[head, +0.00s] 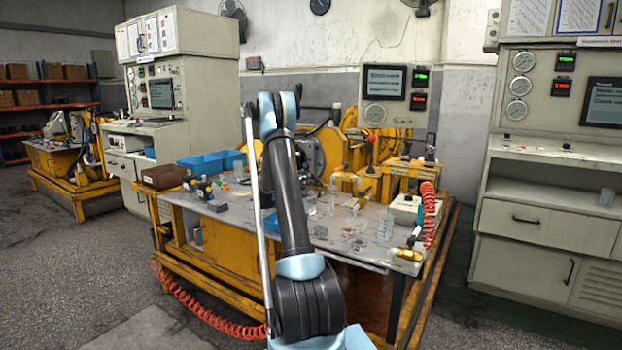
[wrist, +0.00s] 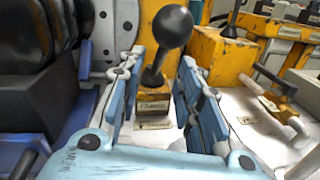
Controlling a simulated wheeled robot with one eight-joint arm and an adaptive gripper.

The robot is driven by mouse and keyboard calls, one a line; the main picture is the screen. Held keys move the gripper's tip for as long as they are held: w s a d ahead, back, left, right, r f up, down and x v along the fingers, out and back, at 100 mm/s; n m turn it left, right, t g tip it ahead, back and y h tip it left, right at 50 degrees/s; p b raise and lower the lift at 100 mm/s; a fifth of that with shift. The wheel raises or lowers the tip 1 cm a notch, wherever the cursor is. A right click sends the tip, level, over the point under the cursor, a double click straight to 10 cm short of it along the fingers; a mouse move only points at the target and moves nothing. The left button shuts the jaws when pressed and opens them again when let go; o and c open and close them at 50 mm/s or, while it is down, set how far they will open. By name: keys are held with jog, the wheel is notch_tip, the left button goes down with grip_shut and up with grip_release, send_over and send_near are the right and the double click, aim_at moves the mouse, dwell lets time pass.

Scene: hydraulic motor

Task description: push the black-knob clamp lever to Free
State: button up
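The black-knob clamp lever (wrist: 172,28) stands in the wrist view, its dark stem rising from a small yellow block (wrist: 154,93) and leaning slightly right toward the knob. The block carries a small label, and another small plate lies in front of it; I cannot read either. My gripper (wrist: 160,72) is open, with one blue finger on each side of the lever's stem. The knob shows above and between the fingertips. A gap shows on both sides of the stem, so nothing is gripped. In the head view my arm hides the gripper and I cannot make out this lever.
Yellow blocks (wrist: 222,58) stand behind and right of the lever, one with a dark lever on top. Large dark machinery fills the left. The workbench (head: 240,212) carries blue bins (head: 200,165) and loose parts.

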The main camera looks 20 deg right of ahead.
jog(key=x, duration=0.7)
jog(key=shift+w, duration=0.1)
grip_shut()
